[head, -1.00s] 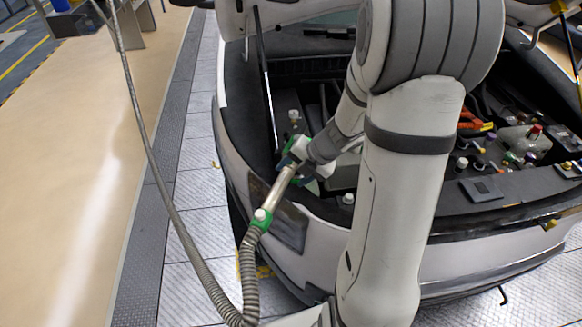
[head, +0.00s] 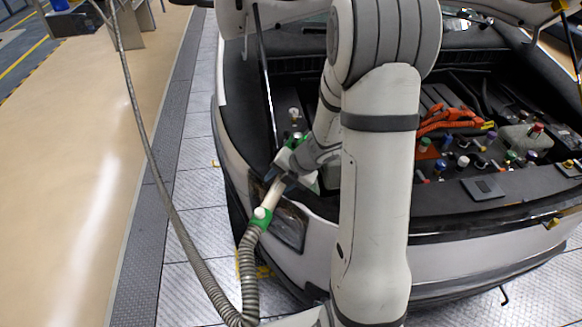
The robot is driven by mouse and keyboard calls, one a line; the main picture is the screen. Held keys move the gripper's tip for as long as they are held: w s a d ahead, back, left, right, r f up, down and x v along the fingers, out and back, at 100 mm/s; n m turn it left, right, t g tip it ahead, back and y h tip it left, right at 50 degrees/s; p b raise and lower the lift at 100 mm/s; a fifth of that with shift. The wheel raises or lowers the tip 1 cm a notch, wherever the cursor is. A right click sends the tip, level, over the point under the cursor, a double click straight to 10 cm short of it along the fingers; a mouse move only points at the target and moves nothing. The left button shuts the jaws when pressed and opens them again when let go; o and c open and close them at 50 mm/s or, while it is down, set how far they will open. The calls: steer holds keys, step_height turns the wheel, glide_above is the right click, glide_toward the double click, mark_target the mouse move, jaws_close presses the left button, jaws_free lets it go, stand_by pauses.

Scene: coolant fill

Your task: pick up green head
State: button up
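The green head is a hose-end tool with a pale tube (head: 272,196) and a green collar (head: 261,217) at its lower end. More green shows at its upper end (head: 298,138), behind my wrist. It leans over the car's front left corner. My gripper (head: 279,181) is at the upper part of the tube, with dark fingertips close to it on either side. At this size I cannot tell whether they touch or grip it.
A ribbed grey hose (head: 249,275) hangs from the collar, loops low and rises to the upper left. The car's open front bay (head: 468,95) holds orange cables (head: 447,121) and several coloured caps. A thin prop rod (head: 267,85) stands left of my arm.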

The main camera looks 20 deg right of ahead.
jaws_close()
stand_by(0.8)
steer(key=shift+r, duration=0.1)
